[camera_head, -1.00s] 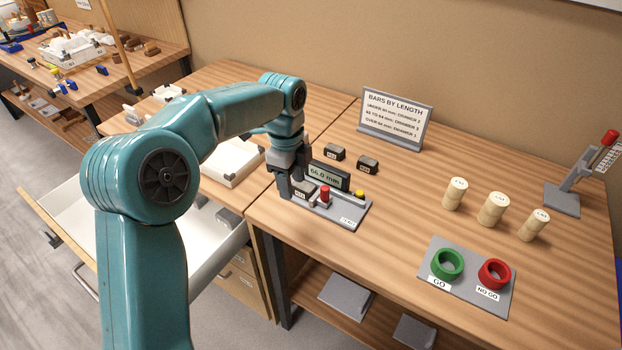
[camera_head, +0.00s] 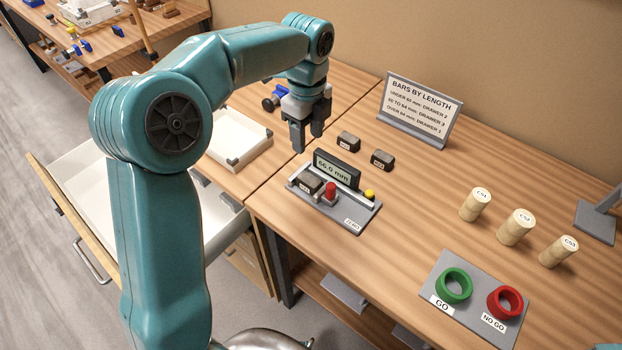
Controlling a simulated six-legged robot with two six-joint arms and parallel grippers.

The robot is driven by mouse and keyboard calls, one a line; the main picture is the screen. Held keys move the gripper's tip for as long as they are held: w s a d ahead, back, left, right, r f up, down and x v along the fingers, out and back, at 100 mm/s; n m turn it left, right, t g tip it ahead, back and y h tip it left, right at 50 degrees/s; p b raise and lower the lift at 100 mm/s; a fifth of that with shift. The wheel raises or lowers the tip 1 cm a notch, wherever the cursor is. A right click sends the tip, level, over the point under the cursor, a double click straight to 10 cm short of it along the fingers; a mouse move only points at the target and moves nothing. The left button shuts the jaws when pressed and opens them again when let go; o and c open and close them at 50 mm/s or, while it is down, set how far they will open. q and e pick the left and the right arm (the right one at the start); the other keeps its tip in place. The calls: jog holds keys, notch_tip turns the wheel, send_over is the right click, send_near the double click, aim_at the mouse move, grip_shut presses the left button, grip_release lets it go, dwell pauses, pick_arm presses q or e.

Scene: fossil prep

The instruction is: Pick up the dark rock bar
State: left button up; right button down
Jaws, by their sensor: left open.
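A dark rock bar (camera_head: 309,182) lies in the slot of a grey measuring gauge (camera_head: 347,213), beside its red knob (camera_head: 331,189). The gauge's display (camera_head: 336,170) reads 66.0 mm. Two similar dark bars, a left one (camera_head: 348,141) and a right one (camera_head: 382,159), lie on the bench behind the gauge. My left gripper (camera_head: 308,142) is open and empty, fingers pointing down, above and behind the bar in the gauge and left of the two loose bars. My right gripper is not in view.
A sign (camera_head: 420,108) sorts bars by length into drawers. An open drawer (camera_head: 86,190) is at the left, with a white tray (camera_head: 237,139) on the bench above. Several pale cylinders (camera_head: 516,227) and a GO/NO GO ring plate (camera_head: 455,306) stand at the right.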

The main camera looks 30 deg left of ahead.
pick_arm(q)
send_over(309, 178)
jog(key=f, duration=0.7)
jog(key=shift+s+a+f, duration=0.1)
jog(key=shift+a+f, duration=0.15)
jog(key=shift+f, duration=0.05)
jog(key=shift+d+f, duration=0.15)
jog(key=shift+f, duration=0.45)
notch_tip(309, 178, down, 5)
jog(key=shift+d+r+p, duration=0.1)
jog(key=shift+r+p, duration=0.1)
jog(key=shift+p, duration=0.5)
jog(key=shift+d+f, duration=0.1)
jog(key=shift+f, duration=0.2)
jog(key=c, duration=0.9)
grip_shut()
jog(key=shift+r, duration=0.15)
